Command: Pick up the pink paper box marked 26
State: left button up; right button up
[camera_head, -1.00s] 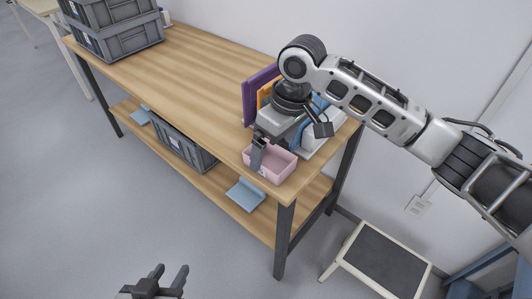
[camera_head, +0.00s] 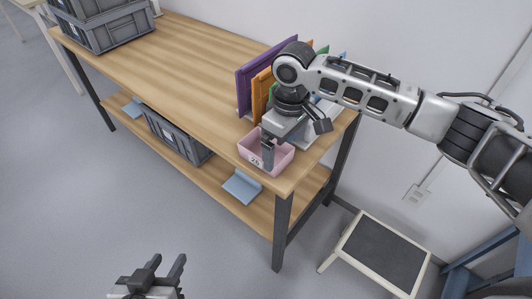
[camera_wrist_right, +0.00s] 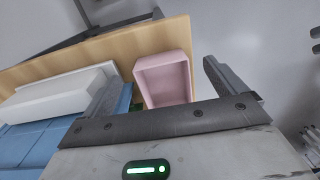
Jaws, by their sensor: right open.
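The pink paper box (camera_head: 254,152), open at the top, sits near the front right corner of the wooden table; its front label reads 26. It also shows in the right wrist view (camera_wrist_right: 165,60), lying between the two spread fingers. My right gripper (camera_head: 272,150) is open at the box. One finger overlaps the box front beside the label; the other is hidden in the head view. I cannot tell whether the fingers touch the box. My left gripper (camera_head: 164,270) is open and empty at the bottom, away from the table (camera_head: 190,62).
Purple (camera_head: 252,85) and orange (camera_head: 262,92) upright folders stand behind the box. A white object (camera_wrist_right: 62,92) lies near it. Stacked grey crates (camera_head: 112,28) stand at the table's far left. A step stool (camera_head: 376,252) stands right of the table. The middle tabletop is clear.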

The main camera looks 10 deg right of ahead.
jog(key=f, duration=0.5)
jog(key=shift+w+a, duration=0.1)
jog(key=shift+a, duration=0.1)
jog(key=c, duration=1.1)
jog(key=shift+o, duration=0.2)
jog(key=shift+r, duration=0.1)
